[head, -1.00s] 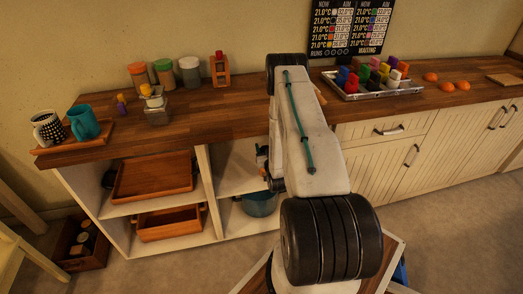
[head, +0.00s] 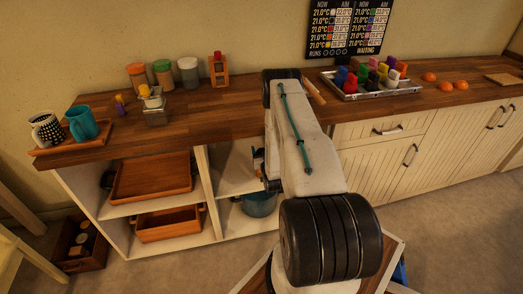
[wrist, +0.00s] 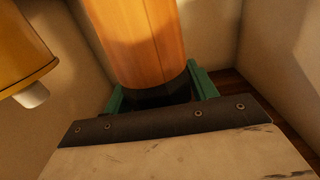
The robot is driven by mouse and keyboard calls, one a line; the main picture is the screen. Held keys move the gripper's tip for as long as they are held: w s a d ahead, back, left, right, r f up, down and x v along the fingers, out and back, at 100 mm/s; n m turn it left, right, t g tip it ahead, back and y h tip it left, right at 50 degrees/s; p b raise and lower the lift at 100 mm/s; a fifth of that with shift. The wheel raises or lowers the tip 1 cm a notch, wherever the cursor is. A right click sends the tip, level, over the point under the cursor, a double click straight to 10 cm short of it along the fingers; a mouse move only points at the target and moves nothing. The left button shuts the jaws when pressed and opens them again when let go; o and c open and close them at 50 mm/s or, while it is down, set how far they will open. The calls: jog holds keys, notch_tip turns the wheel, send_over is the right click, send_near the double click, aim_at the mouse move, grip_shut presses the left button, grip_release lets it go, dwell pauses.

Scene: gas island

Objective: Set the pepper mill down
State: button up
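The pepper mill (wrist: 145,40) is a smooth orange-brown wooden cylinder with a dark lower band in the wrist view. My gripper (wrist: 160,90) has its green fingers on either side of the mill and appears shut on it. The mill's top is out of the picture, and I cannot tell whether its base touches anything.
A yellow object (wrist: 22,45) is close at left in the wrist view. On the wooden counter (head: 225,110) stand several jars (head: 162,73), a mug tray (head: 70,147) and a rack of coloured blocks (head: 370,90).

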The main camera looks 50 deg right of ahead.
jog(key=shift+o, duration=0.9)
jog(key=shift+r, duration=0.1)
jog(key=shift+s+a+r, duration=0.1)
jog(key=shift+s, duration=0.05)
jog(key=v, duration=1.1)
jog(key=shift+s+a, duration=0.25)
